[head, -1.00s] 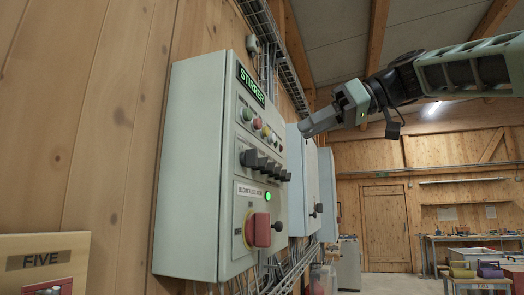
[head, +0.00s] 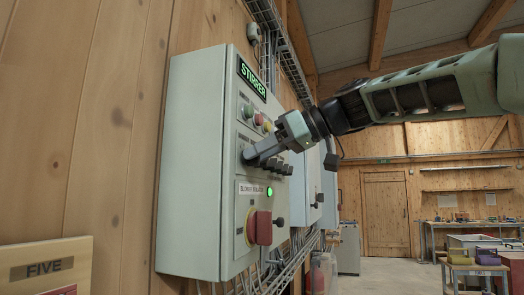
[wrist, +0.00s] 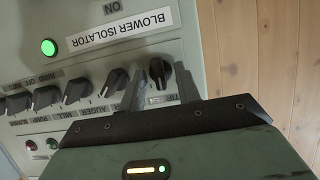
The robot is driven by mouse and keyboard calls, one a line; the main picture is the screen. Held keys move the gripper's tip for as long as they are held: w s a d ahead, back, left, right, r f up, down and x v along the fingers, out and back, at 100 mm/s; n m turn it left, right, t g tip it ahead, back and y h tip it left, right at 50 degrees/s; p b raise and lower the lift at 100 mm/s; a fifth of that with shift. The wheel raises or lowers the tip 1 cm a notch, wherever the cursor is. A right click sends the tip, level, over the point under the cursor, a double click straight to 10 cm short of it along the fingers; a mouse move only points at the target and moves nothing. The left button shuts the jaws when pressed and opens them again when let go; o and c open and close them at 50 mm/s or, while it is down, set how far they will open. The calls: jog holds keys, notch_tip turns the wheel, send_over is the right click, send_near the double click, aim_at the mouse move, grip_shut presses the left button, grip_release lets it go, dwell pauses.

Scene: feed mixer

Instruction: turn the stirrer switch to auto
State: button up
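The grey control panel (head: 197,165) with a lit STIRRER sign (head: 252,80) hangs on the wooden wall. It carries a row of black selector switches, several of which show in the wrist view. The end switch of the row (wrist: 158,70) stands between the fingers of my gripper (wrist: 161,80). Its label is partly hidden behind a finger; only the start of the word shows. Its handle stands nearly upright there, while its neighbours slant. My gripper is open, with a finger on each side of this switch. In the head view my gripper (head: 250,156) reaches the panel and hides that switch.
The AUGER switch (wrist: 114,82) is close beside one finger. A red isolator handle (head: 260,228) and lit green lamp (head: 269,192) are below the row. Push buttons (head: 257,119) are above it. Another grey box (head: 313,180) stands farther along the wall.

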grip_shut()
jog(key=shift+w, duration=0.1)
jog(key=m+g, duration=0.1)
jog(key=m, duration=0.1)
jog(key=m+g+y, duration=0.1)
jog(key=m, duration=0.1)
jog(key=m+g+y, duration=0.1)
jog(key=m, duration=0.1)
jog(key=shift+w+d+f+g, duration=0.1)
jog(key=shift+w+d+g, duration=0.05)
jog(key=shift+w+g, duration=0.15)
dwell(0.6)
grip_release()
